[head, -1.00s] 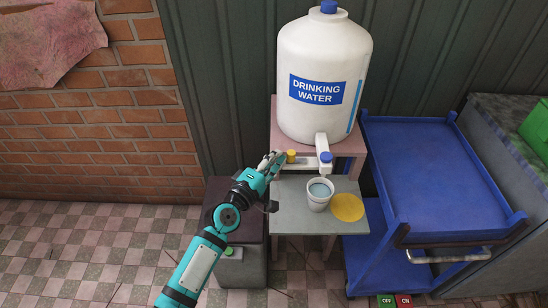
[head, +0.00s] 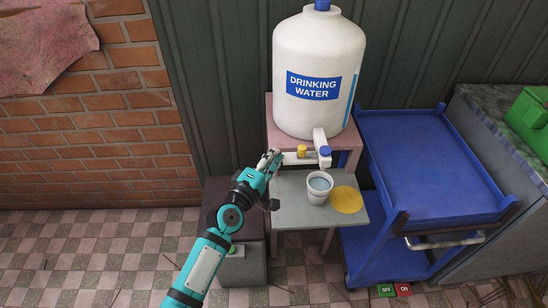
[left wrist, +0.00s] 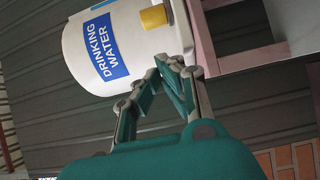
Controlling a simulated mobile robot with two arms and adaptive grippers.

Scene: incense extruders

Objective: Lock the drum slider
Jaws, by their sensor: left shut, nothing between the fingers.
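The white drum labelled "DRINKING WATER" (head: 314,86) stands upright on a pink stand. A white slider bar (head: 290,158) runs left from its spout, with a yellow knob (head: 302,152) close to the spout. My left gripper (head: 277,156) is shut and empty at the bar's left end, to the left of the knob. In the left wrist view its fingers (left wrist: 178,72) are in front of the drum's lower part. Contact with the bar cannot be told. My right gripper is not in view.
A white cup of water (head: 318,188) and a yellow disc (head: 347,200) rest on the grey shelf (head: 310,220) under the spout. A blue cart (head: 425,160) stands to the right. A blue tap (head: 325,151) sits on the spout. Open floor lies at the left.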

